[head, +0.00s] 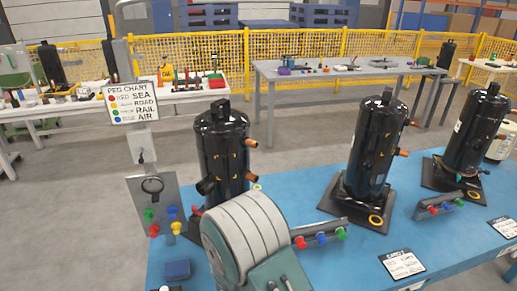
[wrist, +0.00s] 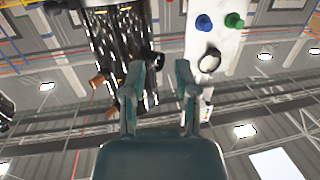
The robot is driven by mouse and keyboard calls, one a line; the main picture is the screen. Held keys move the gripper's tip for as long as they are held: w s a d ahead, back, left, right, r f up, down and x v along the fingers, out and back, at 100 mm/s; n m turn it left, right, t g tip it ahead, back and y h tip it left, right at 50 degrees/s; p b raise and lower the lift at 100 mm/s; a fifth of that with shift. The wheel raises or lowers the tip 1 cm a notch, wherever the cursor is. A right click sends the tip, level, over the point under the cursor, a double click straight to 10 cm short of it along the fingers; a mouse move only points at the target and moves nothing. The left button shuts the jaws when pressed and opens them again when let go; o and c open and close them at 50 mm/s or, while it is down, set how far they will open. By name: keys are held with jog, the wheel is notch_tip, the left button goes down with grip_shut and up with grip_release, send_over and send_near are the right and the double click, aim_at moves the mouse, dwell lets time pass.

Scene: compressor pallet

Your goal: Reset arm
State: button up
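My gripper (wrist: 158,80) shows in the wrist view with its two teal fingers spread apart and nothing visible between them. Beyond the fingers is a black compressor (wrist: 115,45) at the upper left and a pale panel with a blue peg (wrist: 204,22) and a green peg (wrist: 234,20) at the upper right. In the head view, my pale grey arm link (head: 245,235) rises at the bottom middle, in front of the nearest black compressor (head: 222,150). I cannot make out the fingertips there.
The blue pallet top (head: 440,225) carries two more compressors (head: 372,150) (head: 477,130), peg racks (head: 322,237) and label cards (head: 402,263). A post with a peg chart (head: 131,101) and a peg panel (head: 158,205) stands left. Tables and a yellow fence (head: 180,55) lie behind, across open floor.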

jog(key=w+d+r+m+g+h, duration=0.1)
jog(key=d+r+m+g+h, duration=0.3)
jog(key=d+r, duration=1.05)
jog(key=s+d+r+g+h, duration=0.1)
jog(key=s+d+r+g, duration=0.2)
jog(key=s, duration=0.7)
jog(key=s+d+r+g+h, duration=0.1)
jog(key=s+d+r+g, duration=0.2)
jog(key=s+d+r, duration=0.4)
jog(key=s+d, duration=0.2)
jog(key=s, duration=0.1)
jog(key=shift+s+m+h, duration=0.3)
